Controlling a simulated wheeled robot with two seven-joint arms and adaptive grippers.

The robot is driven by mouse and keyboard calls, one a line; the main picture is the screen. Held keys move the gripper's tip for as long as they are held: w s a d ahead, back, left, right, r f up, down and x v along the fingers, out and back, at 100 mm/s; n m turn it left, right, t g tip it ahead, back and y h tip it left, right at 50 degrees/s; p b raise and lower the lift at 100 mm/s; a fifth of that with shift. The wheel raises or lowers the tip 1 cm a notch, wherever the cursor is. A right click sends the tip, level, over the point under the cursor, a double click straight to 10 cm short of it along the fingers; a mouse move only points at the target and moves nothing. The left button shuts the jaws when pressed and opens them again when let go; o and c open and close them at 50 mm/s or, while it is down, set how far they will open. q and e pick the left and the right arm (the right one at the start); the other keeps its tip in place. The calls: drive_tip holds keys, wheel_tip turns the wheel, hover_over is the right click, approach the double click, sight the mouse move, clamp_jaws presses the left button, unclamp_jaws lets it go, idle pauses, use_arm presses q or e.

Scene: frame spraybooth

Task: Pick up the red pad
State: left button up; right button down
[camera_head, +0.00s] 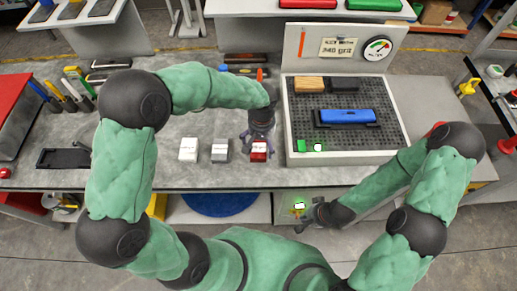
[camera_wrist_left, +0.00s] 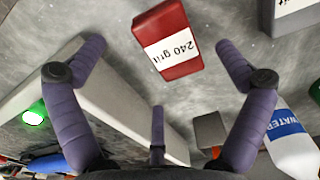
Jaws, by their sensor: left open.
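The red pad (camera_head: 258,152), a small block with a white label, lies on the grey bench just left of the perforated station. In the left wrist view the red pad (camera_wrist_left: 176,50) shows its "240 grit" label and is apart from the fingers. My left gripper (camera_head: 262,132) is just above and behind the pad in the head view. In the wrist view the left gripper (camera_wrist_left: 160,50) has its fingers spread wide with nothing between them. My right gripper (camera_head: 309,217) hangs low in front of the bench edge; its jaws are too small to read.
A grey pad (camera_head: 220,150) and a white pad (camera_head: 188,149) lie left of the red one. The station (camera_head: 340,158) with a blue sander (camera_head: 347,116) rises close to the right. A water bottle (camera_wrist_left: 291,145) appears in the wrist view.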

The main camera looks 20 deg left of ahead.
sight(262, 147)
use_arm(q)
drive_tip(key=shift+w+f+b, duration=0.25)
drive_tip(key=shift+f+b, duration=0.05)
drive_tip(key=shift+f, duration=1.1)
drive_tip(key=shift+w+f+b, duration=0.2)
drive_tip(key=shift+f+b, duration=0.05)
drive_tip(key=shift+f, duration=1.1)
drive_tip(key=c, duration=0.9)
